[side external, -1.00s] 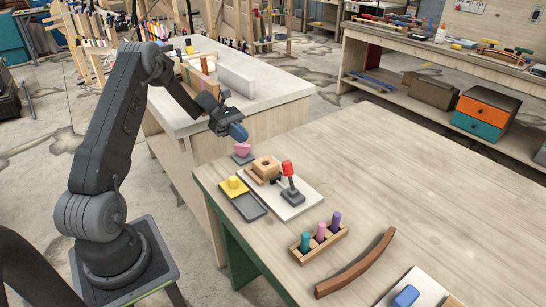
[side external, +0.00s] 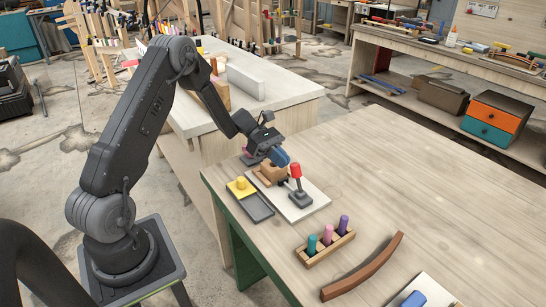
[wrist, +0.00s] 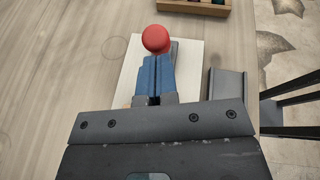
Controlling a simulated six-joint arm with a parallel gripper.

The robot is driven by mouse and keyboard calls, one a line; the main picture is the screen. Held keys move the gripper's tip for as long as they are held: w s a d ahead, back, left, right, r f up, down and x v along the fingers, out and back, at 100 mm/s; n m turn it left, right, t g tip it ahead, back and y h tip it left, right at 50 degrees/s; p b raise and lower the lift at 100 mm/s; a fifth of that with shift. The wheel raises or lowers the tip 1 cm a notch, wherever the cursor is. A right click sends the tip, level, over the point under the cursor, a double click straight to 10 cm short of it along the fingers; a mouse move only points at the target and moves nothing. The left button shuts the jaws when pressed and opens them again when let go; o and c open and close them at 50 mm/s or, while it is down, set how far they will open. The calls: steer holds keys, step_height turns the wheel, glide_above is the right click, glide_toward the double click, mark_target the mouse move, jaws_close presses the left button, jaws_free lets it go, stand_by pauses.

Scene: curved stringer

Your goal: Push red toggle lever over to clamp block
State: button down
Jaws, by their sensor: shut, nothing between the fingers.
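The red toggle lever (side external: 295,170) stands upright on a dark pivot at the front right part of a white base plate (side external: 314,200). A tan wooden block (side external: 268,175) sits on the same plate behind the lever, partly hidden by my gripper. My gripper (side external: 281,158), with blue fingers, is shut and empty above the block, close to the lever's far side. In the wrist view the lever's red knob (wrist: 156,38) shows just beyond the shut blue fingertips (wrist: 154,62). I cannot tell whether they touch.
A dark tray with a yellow knobbed piece (side external: 242,184) lies left of the plate. A wooden rack of coloured pegs (side external: 326,246) and a curved brown strip (side external: 362,268) lie nearer the front. The table to the right is clear.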

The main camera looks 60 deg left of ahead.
mark_target(292, 165)
steer(key=shift+d+r, duration=0.1)
steer(key=shift+d, duration=0.05)
stand_by(0.3)
steer(key=shift+d+r+y, duration=0.2)
steer(key=shift+y, duration=0.1)
steer(key=shift+d+r+y, duration=0.2)
steer(key=shift+d+y, duration=0.05)
steer(key=shift+y, duration=0.05)
steer(key=shift+d+r+y, duration=0.5)
steer(key=shift+d+y, duration=0.2)
steer(key=shift+y, duration=0.1)
steer(key=d+m+y, duration=0.1)
steer(key=d+y, duration=0.5)
steer(key=d, duration=0.2)
steer(key=shift+d+r+y, duration=0.3)
steer(key=shift+r, duration=0.1)
